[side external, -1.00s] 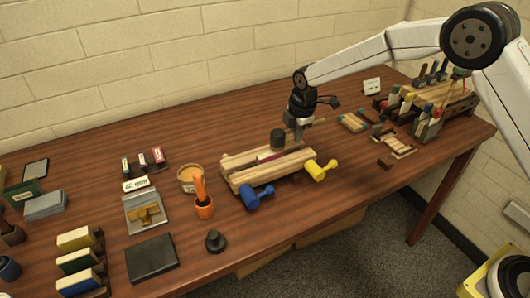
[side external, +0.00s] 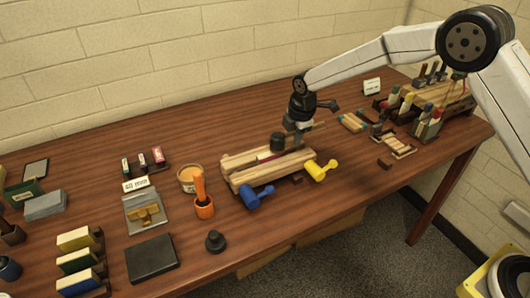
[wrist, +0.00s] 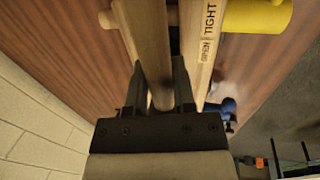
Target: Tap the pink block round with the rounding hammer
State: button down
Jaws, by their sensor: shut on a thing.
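My gripper (side external: 298,135) is shut on the wooden handle of the rounding hammer, whose dark round head (side external: 277,142) hangs to its left. The handle sticks out to the right of my gripper. The head is over the wooden vise (side external: 240,180), near a thin pink-red strip between its bars, which seems to be the pink block (side external: 267,156). Whether the head touches the block I cannot tell. In the wrist view, the fingers (wrist: 158,85) are on either side of a pale wooden piece. A vise bar marked TIGHT and OPEN (wrist: 203,45) runs beside them.
The vise has a blue handle (side external: 256,197) and a yellow handle (side external: 321,170) at its front. An orange-handled tool (side external: 201,195) and a round tub (side external: 189,178) stand to its left. Racks of bottles (side external: 430,105) stand at the right. The table behind the vise is clear.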

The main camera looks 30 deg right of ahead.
aim_at(294, 132)
jog(key=shift+r, duration=0.15)
jog(key=shift+r, duration=0.45)
jog(key=shift+f, duration=0.5)
dwell(0.9)
jog(key=shift+r, duration=0.55)
jog(key=shift+r, duration=0.15)
jog(key=shift+w+v, duration=0.2)
jog(key=shift+v, duration=0.7)
jog(key=shift+w+v, duration=0.2)
jog(key=shift+v, duration=0.7)
jog(key=shift+a, duration=0.1)
jog(key=shift+a+f, duration=0.6)
jog(key=shift+f, duration=0.3)
jog(key=shift+a+f, duration=0.55)
jog(key=shift+f, duration=0.35)
